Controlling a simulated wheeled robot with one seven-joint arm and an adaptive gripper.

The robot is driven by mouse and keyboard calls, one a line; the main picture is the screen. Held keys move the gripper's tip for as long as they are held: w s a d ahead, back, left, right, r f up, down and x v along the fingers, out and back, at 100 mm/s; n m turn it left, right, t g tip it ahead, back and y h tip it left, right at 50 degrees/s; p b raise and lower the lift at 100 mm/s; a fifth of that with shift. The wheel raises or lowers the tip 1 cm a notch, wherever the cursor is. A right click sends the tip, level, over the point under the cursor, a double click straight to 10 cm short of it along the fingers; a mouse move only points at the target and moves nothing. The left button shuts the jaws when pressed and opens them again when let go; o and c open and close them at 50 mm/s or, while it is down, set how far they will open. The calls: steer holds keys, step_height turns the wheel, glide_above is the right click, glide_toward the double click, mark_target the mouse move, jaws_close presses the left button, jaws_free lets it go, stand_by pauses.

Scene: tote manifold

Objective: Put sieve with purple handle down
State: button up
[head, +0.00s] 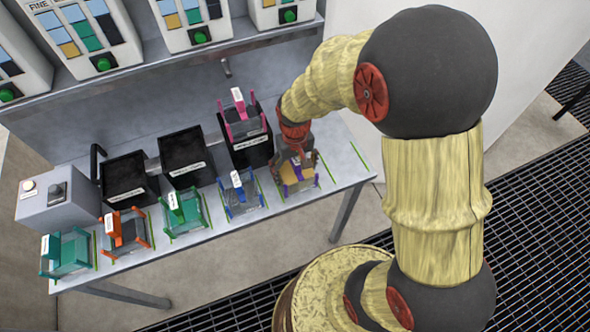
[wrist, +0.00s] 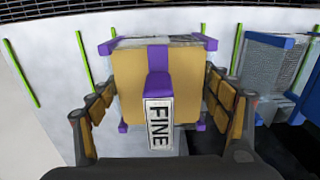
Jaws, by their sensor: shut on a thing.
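The sieve with the purple handle (head: 298,180) is at the right end of the row of sieves on the bench. In the wrist view the sieve (wrist: 127,75) shows a tan top, purple corner posts and a purple handle with a white label reading FINE. My gripper (head: 297,163) is over the sieve from above. Its two fingers stand on either side of the sieve in the wrist view (wrist: 160,105), shut on it. The sieve is at or just above the bench surface; I cannot tell whether it touches.
A blue-handled sieve (head: 240,193) stands close to the left, then green (head: 183,212), orange (head: 126,232) and teal (head: 66,252) ones. A pink-handled sieve (head: 239,118) sits on a black tote (head: 249,153) behind. Two other black totes (head: 183,158) stand left. Green lines mark the bench (head: 352,178).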

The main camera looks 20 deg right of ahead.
steer(key=o, duration=1.3)
steer(key=shift+f, duration=0.1)
step_height(320, 180, up, 13)
steer(key=p, duration=0.4)
steer(key=shift+f, duration=0.2)
steer(key=s+r+t, duration=0.5)
steer(key=s+r, duration=0.9)
steer(key=r, duration=0.4)
steer(key=shift+r+t, duration=0.2)
steer(key=shift+t, duration=0.1)
